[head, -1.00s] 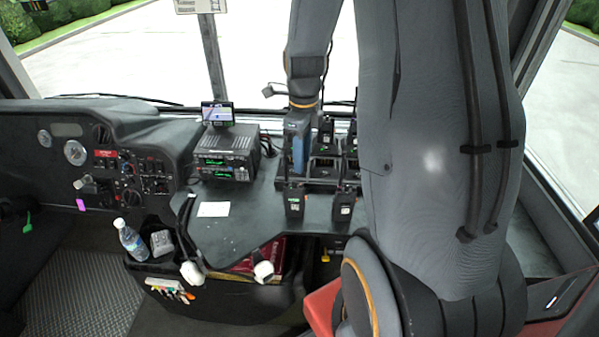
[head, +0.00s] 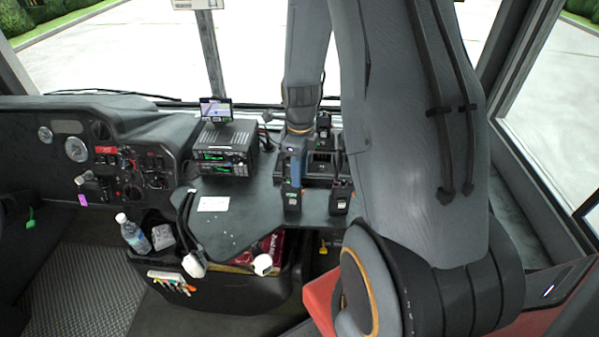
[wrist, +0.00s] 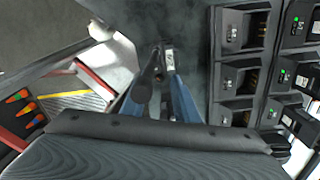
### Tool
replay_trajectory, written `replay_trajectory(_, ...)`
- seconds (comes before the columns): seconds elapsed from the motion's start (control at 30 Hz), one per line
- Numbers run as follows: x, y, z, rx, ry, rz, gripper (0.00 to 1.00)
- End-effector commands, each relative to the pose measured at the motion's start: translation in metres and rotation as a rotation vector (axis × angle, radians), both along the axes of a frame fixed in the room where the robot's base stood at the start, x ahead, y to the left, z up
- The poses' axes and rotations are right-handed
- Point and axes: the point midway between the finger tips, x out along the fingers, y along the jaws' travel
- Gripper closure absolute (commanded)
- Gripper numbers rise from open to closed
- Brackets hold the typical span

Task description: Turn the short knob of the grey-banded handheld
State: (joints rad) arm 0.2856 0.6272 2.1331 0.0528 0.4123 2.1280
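Black handhelds stand around the charger on the dark console. One handheld (head: 292,201) is at the console's front edge, a second (head: 340,201) is to its right, and another (head: 323,125) is behind. My blue gripper (head: 292,180) points down just over the front-left handheld in the head view. In the wrist view my open gripper (wrist: 161,76) has a finger on each side of a dark upright stub and a small light label. Contact cannot be told. No grey band can be made out, and the short knob is not clear.
The charger's slots (wrist: 238,75) lie to the right in the wrist view. A radio stack (head: 224,150) with a small screen (head: 216,110) stands left of my gripper. A white card (head: 213,204) lies on the console. A bottle (head: 133,235) sits in the lower bin.

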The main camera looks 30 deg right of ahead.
Motion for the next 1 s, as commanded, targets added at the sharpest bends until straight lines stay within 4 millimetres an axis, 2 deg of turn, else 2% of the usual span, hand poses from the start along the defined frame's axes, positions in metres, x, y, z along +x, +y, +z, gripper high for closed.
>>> replay_trajectory(0.03,0.0,0.0,0.0001,0.0,0.0,0.0,0.82)
replay_trajectory(0.13,0.0,0.0,0.0002,0.0,0.0,0.0,0.99)
replay_trajectory(0.17,0.0,0.0,0.0002,0.0,0.0,0.0,1.0)
replay_trajectory(0.37,0.0002,0.0,0.0002,0.0,0.0,0.029,1.0)
replay_trajectory(0.73,0.001,0.0002,0.0004,-0.001,-0.001,0.351,1.0)
replay_trajectory(1.0,0.0007,0.0002,0.0006,-0.001,-0.001,0.385,1.0)
